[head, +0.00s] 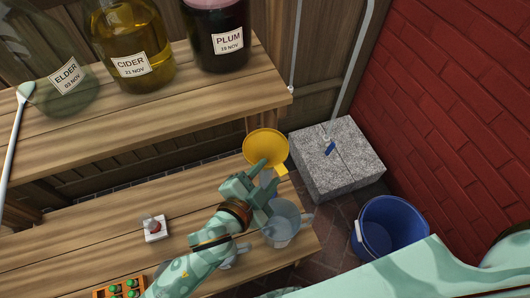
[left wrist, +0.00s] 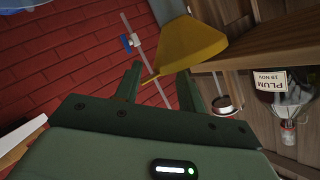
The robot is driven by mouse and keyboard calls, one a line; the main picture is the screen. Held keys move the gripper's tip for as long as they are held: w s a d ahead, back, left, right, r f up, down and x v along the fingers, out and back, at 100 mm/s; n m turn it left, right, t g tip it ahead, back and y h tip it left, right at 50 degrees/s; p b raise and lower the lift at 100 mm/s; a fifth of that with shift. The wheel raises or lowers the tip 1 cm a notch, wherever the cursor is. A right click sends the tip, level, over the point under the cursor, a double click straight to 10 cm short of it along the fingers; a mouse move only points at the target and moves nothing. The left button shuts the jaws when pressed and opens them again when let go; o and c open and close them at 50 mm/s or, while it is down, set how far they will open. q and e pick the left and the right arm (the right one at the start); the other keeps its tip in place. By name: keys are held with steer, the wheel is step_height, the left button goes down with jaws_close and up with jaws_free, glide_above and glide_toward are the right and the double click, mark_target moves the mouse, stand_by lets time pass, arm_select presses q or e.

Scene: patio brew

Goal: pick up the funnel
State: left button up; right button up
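The yellow funnel (head: 266,147) shows past the right part of the lower bench in the head view, its wide mouth facing up. What supports it is hidden. In the left wrist view the funnel (left wrist: 187,45) lies just beyond the fingers, its narrow spout pointing toward the gap between them. My left gripper (head: 267,172) is at the funnel's near side, fingers apart. In the left wrist view the gripper (left wrist: 160,72) is open with nothing clearly clasped. Whether a finger touches the funnel I cannot tell. My right gripper is not in view.
A clear jug (head: 283,226) stands on the lower bench (head: 100,218) close under my left wrist. The upper shelf (head: 190,103) holds large labelled bottles, including plum (head: 215,38). A grey stone block (head: 352,170) and a blue bucket (head: 390,229) are at right.

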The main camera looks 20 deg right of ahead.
mark_target(277, 163)
arm_select(q)
steer(key=b+x, duration=0.3)
steer(key=x, duration=0.2)
steer(key=shift+w+d+f, duration=0.1)
steer(key=shift+f, duration=0.1)
steer(key=shift+w+d+b, duration=0.25)
steer(key=shift+b, duration=0.05)
steer(key=shift+r, duration=0.2)
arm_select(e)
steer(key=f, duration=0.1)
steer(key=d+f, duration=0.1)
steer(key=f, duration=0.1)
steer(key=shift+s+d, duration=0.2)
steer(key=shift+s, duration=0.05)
arm_select(q)
jaws_close()
